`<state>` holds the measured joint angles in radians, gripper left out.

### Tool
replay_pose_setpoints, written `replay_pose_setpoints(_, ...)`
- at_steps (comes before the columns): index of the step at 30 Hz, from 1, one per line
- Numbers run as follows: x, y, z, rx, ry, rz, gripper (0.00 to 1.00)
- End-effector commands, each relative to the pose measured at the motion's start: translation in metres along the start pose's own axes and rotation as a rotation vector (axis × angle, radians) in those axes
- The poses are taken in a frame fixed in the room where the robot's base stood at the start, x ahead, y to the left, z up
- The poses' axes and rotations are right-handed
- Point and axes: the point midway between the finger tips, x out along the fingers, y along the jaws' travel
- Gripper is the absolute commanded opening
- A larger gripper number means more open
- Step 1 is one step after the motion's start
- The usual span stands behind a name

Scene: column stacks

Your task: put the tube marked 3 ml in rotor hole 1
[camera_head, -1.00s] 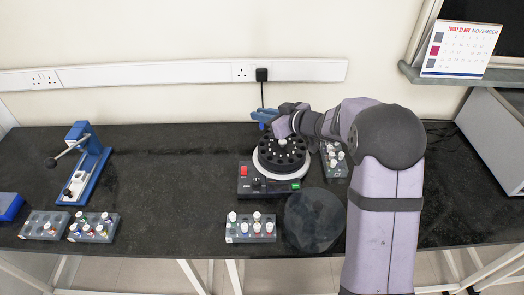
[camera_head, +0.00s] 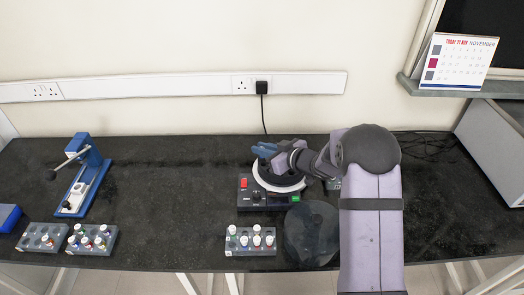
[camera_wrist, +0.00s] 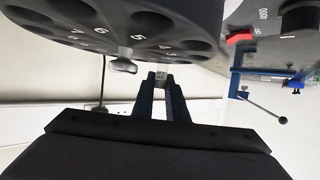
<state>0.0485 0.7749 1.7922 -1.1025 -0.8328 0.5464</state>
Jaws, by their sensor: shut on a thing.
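In the wrist view, my gripper (camera_wrist: 161,80) is shut on a small clear tube (camera_wrist: 161,70), of which only a little shows between the fingertips. Its marking cannot be read. The rotor (camera_wrist: 160,22) fills the top of the wrist view, with holes numbered 4 to 7 legible and a grey centre knob (camera_wrist: 123,62). Hole 1 cannot be made out. The tube appears beside the rotor face there; whether it touches cannot be told.
A tube rack (camera_head: 250,250) and a round dark lid (camera_head: 311,236) lie in front of the centrifuge. Two racks (camera_head: 42,238) (camera_head: 91,240) and a blue press-like device (camera_head: 84,180) stand left. The bench between is clear.

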Motion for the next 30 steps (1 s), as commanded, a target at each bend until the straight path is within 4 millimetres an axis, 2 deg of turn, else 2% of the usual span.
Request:
replay_pose_setpoints(3,0.003,0.000,0.008,0.000,0.000,0.001,0.00)
replay_pose_setpoints(18,0.006,0.000,0.015,0.000,0.001,0.000,0.00)
replay_pose_setpoints(19,0.006,0.000,0.014,0.000,0.001,0.000,0.17)
replay_pose_setpoints(21,0.006,0.000,0.014,0.001,0.000,0.001,0.31)
replay_pose_setpoints(30,0.005,0.000,0.015,0.003,-0.005,0.002,0.31)
